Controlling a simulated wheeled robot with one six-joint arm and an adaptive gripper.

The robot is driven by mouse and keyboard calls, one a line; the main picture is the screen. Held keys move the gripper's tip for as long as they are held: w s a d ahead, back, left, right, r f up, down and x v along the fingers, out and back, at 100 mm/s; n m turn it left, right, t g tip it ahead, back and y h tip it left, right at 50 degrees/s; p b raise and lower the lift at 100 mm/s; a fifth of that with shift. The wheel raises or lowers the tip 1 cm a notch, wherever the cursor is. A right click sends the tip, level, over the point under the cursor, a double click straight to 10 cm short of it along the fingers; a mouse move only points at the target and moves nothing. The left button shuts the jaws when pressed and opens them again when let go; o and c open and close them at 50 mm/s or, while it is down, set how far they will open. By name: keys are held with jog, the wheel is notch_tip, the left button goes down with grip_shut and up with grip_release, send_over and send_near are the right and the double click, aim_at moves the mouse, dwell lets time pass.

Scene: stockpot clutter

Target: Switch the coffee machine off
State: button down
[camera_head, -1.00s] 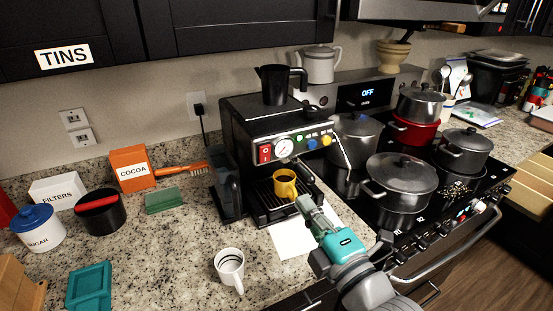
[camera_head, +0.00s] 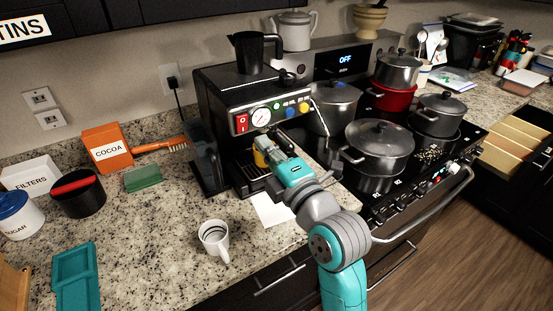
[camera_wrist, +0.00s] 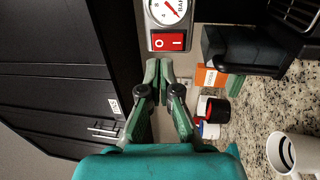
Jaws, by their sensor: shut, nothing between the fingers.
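The black coffee machine (camera_head: 222,88) stands on the counter at the middle of the head view. Its front panel has a red rocker switch (camera_head: 241,124) left of a round gauge (camera_head: 261,117). In the wrist view the red switch (camera_wrist: 167,42) bears O and I marks; I cannot tell which side is pressed in. My gripper (camera_wrist: 159,66) is shut and empty, its tips pointing at the panel just below the switch in that view.
A white mug (camera_head: 213,238) stands on the counter in front. A dark jug (camera_head: 252,52) sits on top of the machine. The stove with a large pot (camera_head: 378,145) is close on the right. A green sponge (camera_head: 142,178) and cocoa box (camera_head: 106,149) are left.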

aim_at(244, 120)
jog(key=x, duration=0.6)
jog(key=shift+w+a, duration=0.2)
jog(key=shift+w, duration=0.1)
jog(key=shift+r, duration=0.1)
jog(key=shift+w+a+r, duration=0.15)
jog(key=shift+w+a, duration=0.05)
jog(key=shift+w, duration=0.05)
jog(key=shift+d, duration=0.1)
jog(key=shift+s, duration=0.1)
jog(key=shift+s+d, duration=0.15)
jog(key=shift+s, duration=0.05)
jog(key=v, duration=1.1)
jog(key=shift+s+d, duration=0.15)
jog(key=shift+s, duration=0.05)
